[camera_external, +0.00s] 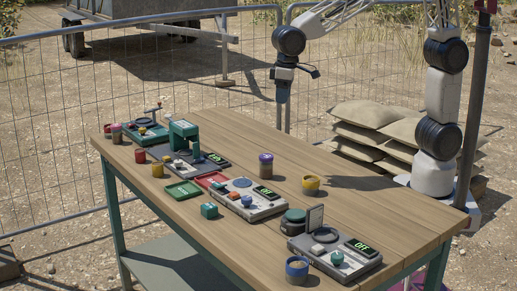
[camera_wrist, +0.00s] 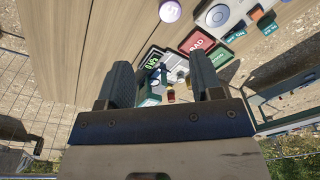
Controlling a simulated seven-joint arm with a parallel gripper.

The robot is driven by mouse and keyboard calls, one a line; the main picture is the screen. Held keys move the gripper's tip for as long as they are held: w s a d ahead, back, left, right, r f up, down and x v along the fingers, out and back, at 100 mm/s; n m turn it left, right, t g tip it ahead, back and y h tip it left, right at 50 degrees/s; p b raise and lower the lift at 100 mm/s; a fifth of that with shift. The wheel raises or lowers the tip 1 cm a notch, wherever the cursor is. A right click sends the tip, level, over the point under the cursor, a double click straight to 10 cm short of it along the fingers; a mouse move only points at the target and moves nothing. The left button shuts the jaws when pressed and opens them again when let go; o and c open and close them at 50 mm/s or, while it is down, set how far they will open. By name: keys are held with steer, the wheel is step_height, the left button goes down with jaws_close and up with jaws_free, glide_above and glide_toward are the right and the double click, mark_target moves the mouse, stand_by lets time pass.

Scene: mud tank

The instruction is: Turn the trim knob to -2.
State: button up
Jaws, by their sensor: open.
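My gripper (camera_external: 282,97) hangs high above the far side of the table, pointing down, touching nothing. In the wrist view its two dark fingers (camera_wrist: 163,80) are apart with nothing held between them. The nearest grey panel (camera_external: 318,266) has a teal knob (camera_external: 337,257), a ring and a display reading OFF. The middle grey panel (camera_external: 232,203) has an orange button (camera_external: 233,197), a blue knob (camera_external: 247,201) and a lit display. A farther dark panel (camera_external: 190,166) has a green press-like frame. No trim label or -2 mark is readable, so I cannot tell which knob is trim.
A yellow cup (camera_external: 311,185), a purple-topped jar (camera_external: 265,165), a blue cup (camera_external: 297,269), a teal block (camera_external: 209,210) and a green tray (camera_external: 183,189) stand among the panels. The table's far right part (camera_external: 400,205) is clear. A wire fence stands behind.

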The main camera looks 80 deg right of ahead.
steer(key=w+a+f, duration=0.3)
steer(key=a, duration=0.4)
steer(key=w+a+f, duration=0.2)
steer(key=a+f, duration=0.1)
steer(key=a, duration=0.4)
steer(key=g, duration=0.1)
glide_above(247, 197)
steer(key=f, duration=0.8)
steer(key=shift+a, duration=0.2)
steer(key=shift+f, duration=0.2)
steer(key=shift+f, duration=3.75)
steer(key=c, duration=0.9)
